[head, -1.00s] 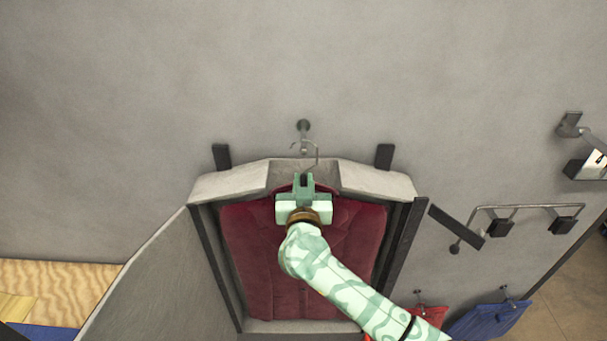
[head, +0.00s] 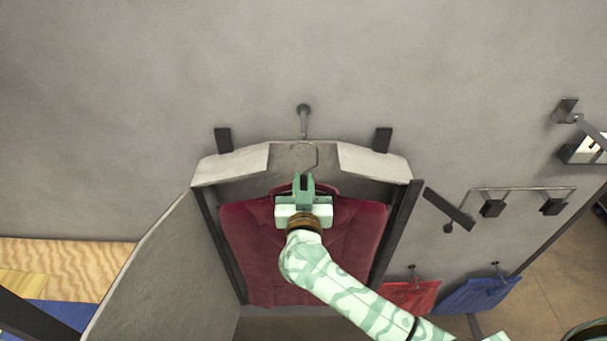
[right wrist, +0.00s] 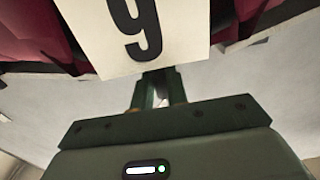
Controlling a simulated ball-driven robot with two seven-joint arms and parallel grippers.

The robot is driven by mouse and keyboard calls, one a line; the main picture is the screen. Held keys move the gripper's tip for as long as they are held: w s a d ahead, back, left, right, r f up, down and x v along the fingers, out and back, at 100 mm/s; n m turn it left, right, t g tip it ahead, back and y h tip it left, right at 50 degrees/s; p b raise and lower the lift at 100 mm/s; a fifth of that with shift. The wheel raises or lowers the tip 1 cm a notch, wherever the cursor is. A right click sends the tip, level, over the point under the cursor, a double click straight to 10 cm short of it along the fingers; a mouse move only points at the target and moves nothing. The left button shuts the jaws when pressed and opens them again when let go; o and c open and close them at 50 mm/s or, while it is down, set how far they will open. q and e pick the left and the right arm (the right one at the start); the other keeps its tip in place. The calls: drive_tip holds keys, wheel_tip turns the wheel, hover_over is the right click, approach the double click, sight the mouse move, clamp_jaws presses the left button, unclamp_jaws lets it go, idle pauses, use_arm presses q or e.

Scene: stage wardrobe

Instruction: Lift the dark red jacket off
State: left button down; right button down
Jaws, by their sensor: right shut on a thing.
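My right gripper (head: 303,185) is shut at the collar, just below the hook; the exact grip is partly hidden. The wall peg (head: 303,118) is just above the hook, and I cannot tell whether they touch. In the right wrist view, dark red cloth (right wrist: 35,35) lies on both sides of a white card with a 9 (right wrist: 135,30), beyond my right gripper's fingers (right wrist: 158,85). My left gripper is not in view.
The cover's grey flap (head: 150,270) stands open at the left. Dark side bars (head: 400,225) flank the jacket. At the right are a wall rail (head: 520,189), a red cloth (head: 410,297) and a blue cloth (head: 480,294).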

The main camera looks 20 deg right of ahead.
drive_tip(key=shift+s+a+r, duration=0.1)
drive_tip(key=shift+s+r, duration=0.05)
drive_tip(key=shift+s, duration=0.1)
drive_tip(key=v, duration=1.5)
drive_tip(key=shift+s, duration=0.4)
